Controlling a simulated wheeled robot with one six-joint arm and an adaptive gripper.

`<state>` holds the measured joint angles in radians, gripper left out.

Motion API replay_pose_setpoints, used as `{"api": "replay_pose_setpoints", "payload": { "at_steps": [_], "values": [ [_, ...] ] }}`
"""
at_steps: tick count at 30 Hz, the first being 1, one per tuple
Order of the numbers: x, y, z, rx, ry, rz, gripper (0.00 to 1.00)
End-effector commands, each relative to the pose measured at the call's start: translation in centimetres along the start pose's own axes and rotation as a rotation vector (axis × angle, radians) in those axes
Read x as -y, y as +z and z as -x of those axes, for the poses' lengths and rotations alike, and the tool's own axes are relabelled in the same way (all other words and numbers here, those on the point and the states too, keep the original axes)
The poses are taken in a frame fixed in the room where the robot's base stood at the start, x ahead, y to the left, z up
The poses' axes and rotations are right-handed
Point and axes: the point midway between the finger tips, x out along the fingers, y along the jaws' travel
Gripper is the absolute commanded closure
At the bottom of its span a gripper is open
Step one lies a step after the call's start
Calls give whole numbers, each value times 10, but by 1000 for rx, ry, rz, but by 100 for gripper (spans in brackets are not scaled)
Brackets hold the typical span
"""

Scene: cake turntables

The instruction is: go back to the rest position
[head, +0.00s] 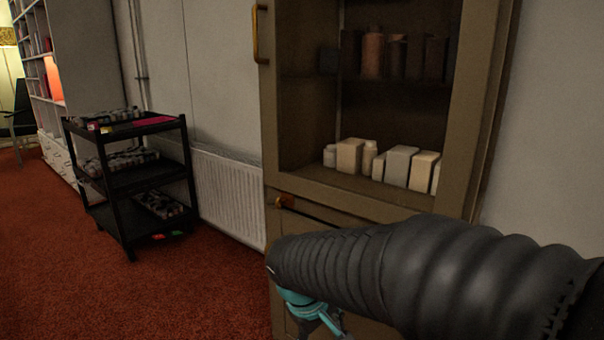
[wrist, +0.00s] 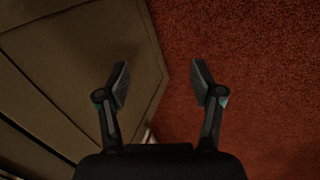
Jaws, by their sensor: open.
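My gripper (wrist: 160,84) shows in the wrist view with its two dark fingers spread apart and nothing between them. Beyond the fingers are red carpet on the right and the brown cabinet front (wrist: 95,70) on the left. In the head view my black-sleeved arm reaches in from the right, in front of the lower part of the cabinet (head: 232,0). Only a teal part and a bit of the gripper show below the arm's end; the fingertips are not clear there.
The cabinet shelf holds several pale boxes and jars (head: 398,162), with darker items (head: 374,54) above. A black three-tier cart (head: 128,181) stands left, near a white radiator (head: 226,190). A bookshelf (head: 40,85) is at the far left. Red carpet (head: 190,290) is clear in front.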

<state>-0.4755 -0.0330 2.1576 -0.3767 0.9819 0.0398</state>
Motion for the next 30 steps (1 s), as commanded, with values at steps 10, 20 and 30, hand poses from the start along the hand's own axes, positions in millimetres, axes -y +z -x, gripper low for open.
{"api": "replay_pose_setpoints", "payload": {
  "at_steps": [10,20,30],
  "values": [
    [-4,94,43,-144,-190,-333,33],
    [-21,162,80,-290,-195,-593,33],
    [-43,182,103,-357,-139,-694,33]
  ]
}}
